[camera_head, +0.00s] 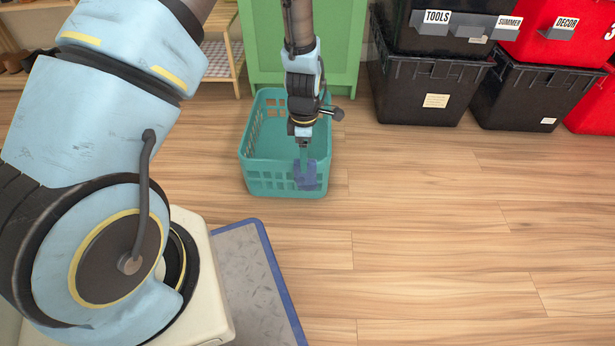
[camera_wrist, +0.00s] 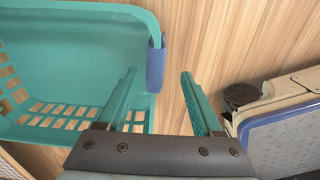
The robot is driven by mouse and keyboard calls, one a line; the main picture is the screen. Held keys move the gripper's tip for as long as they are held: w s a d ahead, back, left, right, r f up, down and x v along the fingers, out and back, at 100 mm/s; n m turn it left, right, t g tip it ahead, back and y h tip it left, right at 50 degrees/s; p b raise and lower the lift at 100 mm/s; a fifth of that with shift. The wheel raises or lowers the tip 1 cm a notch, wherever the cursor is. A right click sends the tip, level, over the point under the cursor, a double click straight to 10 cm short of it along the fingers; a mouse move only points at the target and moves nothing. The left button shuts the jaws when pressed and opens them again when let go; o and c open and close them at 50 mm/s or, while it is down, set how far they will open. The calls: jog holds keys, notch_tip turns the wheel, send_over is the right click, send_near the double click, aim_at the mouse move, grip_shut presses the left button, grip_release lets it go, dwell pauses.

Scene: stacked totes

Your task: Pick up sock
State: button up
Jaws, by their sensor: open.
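The blue sock (camera_head: 311,180) hangs over the near right rim of the teal laundry basket (camera_head: 262,183). In the wrist view the sock (camera_wrist: 156,66) lies over the basket's edge, ahead of the fingers and nearer the left one. My gripper (camera_head: 303,168) is above and in front of that rim and overlaps the sock in the head view. In the wrist view my gripper (camera_wrist: 160,76) has its two teal fingers spread apart with nothing between them. The basket (camera_wrist: 70,20) fills the left of that view. Contact with the sock cannot be told.
A green cabinet (camera_head: 345,55) stands behind the basket. Black totes (camera_head: 425,95) and red totes are stacked at the back right. A wooden shelf is at the back left. A grey mat with a blue border (camera_head: 250,270) lies at the front. The wooden floor at right is clear.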

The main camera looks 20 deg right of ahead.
aim_at(305, 175)
notch_tip(305, 175, down, 4)
jog(key=shift+r+b, duration=0.15)
jog(key=shift+b, duration=0.5)
jog(key=f+b, duration=0.2)
jog(key=f, duration=0.1)
jog(key=f+b, duration=0.2)
jog(key=shift+w+d, duration=0.25)
jog(key=shift+c, duration=0.3)
grip_shut()
